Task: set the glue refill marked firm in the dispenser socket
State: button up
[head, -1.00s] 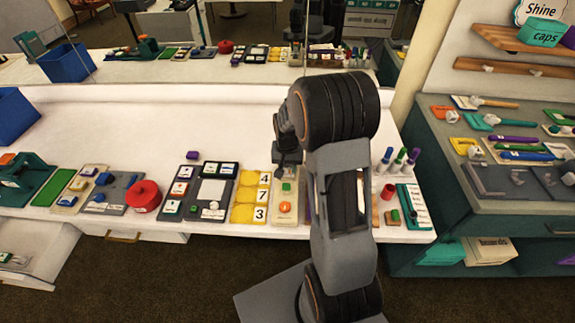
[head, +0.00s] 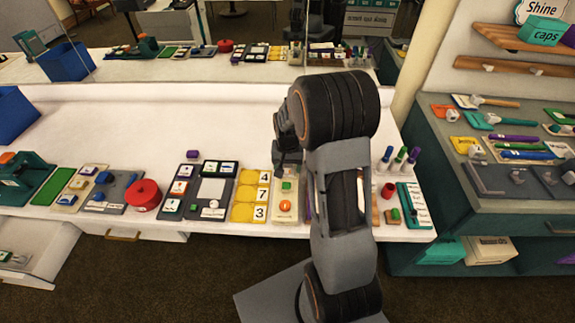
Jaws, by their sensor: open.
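My gripper (head: 287,168) hangs jaws down over a pale board (head: 285,217) near the front of the white counter. A green block (head: 286,186) and an orange round piece (head: 285,206) are on that board, just below the gripper. The jaws are open, and the fingertips are small and dark here. I cannot tell whether they touch anything. No label reading "firm" is legible, so I cannot pick out the glue refill. I cannot identify the dispenser socket either. My arm hides part of the counter to the right of the board.
Left along the counter are yellow number tiles (head: 248,196), a dark panel (head: 213,188) and a red round container (head: 144,195). Right of my arm stand several capped sticks (head: 400,157), a red cup (head: 389,190) and a teal card (head: 413,204).

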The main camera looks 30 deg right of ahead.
notch_tip(320, 180, up, 14)
dwell(0.6)
jog(key=shift+f, duration=0.1)
